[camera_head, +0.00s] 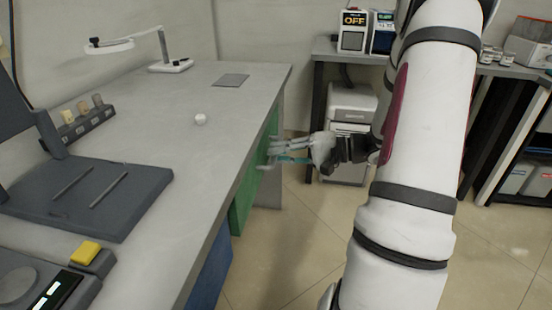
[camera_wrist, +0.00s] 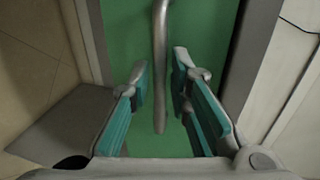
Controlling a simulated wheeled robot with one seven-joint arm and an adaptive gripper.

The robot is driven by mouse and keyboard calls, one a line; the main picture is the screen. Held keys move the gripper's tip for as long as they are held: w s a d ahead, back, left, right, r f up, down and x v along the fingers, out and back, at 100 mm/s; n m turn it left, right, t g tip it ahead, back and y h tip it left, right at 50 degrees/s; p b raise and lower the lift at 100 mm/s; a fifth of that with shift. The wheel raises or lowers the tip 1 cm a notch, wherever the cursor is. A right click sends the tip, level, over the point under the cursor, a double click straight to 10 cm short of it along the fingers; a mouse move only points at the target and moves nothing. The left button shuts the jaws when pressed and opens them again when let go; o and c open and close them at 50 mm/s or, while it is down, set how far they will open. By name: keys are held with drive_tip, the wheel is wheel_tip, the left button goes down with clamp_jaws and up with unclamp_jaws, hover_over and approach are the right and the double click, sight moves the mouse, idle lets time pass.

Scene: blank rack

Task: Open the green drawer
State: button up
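The green drawer (camera_head: 243,200) is under the grey bench, with its front facing the aisle. In the wrist view the green front (camera_wrist: 205,40) fills the middle, with a grey bar handle (camera_wrist: 160,70) running down it. My gripper (camera_head: 268,159) is at the drawer front, just below the bench edge. In the wrist view my gripper (camera_wrist: 160,92) is open, its teal-padded fingers on either side of the handle with gaps to both. The drawer looks shut, its front about flush under the bench. Whether the fingers reach past the bar in depth is unclear.
The grey bench top (camera_head: 200,150) overhangs beside my gripper. A blue drawer (camera_head: 211,270) sits nearer. A white cabinet (camera_head: 349,130) and a side table (camera_head: 330,48) stand at the back. The floor (camera_head: 290,250) in the aisle is clear.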

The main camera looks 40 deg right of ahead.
drive_tip(key=shift+w+a+f, duration=0.15)
drive_tip(key=shift+w+a, duration=0.3)
drive_tip(key=shift+w, duration=0.05)
clamp_jaws()
